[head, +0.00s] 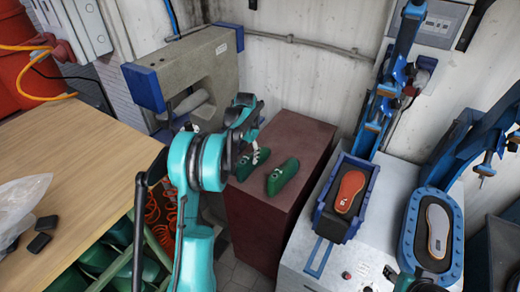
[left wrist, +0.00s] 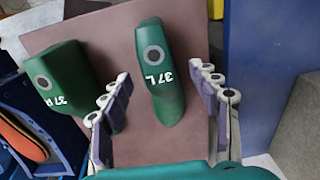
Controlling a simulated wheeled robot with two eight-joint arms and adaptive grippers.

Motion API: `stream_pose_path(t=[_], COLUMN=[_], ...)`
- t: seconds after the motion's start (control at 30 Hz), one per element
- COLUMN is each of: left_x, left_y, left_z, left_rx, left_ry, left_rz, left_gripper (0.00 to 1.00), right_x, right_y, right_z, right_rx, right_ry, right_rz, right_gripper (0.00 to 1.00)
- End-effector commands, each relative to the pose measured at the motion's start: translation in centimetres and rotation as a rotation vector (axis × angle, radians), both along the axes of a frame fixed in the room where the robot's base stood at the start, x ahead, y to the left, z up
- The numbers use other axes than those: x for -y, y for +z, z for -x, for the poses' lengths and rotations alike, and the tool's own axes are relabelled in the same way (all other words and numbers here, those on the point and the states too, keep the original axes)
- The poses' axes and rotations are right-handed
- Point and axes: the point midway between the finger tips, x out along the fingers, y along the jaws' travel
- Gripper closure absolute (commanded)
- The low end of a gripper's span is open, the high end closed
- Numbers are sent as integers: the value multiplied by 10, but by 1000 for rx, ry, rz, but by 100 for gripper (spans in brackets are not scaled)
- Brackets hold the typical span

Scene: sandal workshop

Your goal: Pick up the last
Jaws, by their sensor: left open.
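Two green shoe lasts lie on a brown-red block. The last marked 37 L (left wrist: 160,85) is between the two fingers of my left gripper (left wrist: 160,74) in the left wrist view, with gaps on both sides. In the head view this last (head: 245,168) is partly hidden by my left gripper (head: 256,154), which is open above it. The other last, marked 37 R (left wrist: 60,80), lies to its left in the left wrist view and nearer right in the head view (head: 283,178).
The block (head: 262,225) has bare top around the lasts. A blue-framed press with an orange sole (head: 349,190) stands to its right, and another with a grey sole (head: 438,230) beyond. A wooden table (head: 75,180) is at left. A grey machine (head: 200,65) stands behind.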

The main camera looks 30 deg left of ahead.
Motion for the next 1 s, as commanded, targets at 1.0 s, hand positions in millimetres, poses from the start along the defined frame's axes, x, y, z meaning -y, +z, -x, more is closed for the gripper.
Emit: stream_pose_path(t=[1.0], left_x=[-1], left_y=[-81], left_z=[-6], left_rx=[-5], left_ry=[-1], left_rz=[2], left_gripper=[62], right_x=[0], right_y=[-26], right_z=[0], right_rx=[0], right_ry=[0], right_rz=[0], right_gripper=[60])
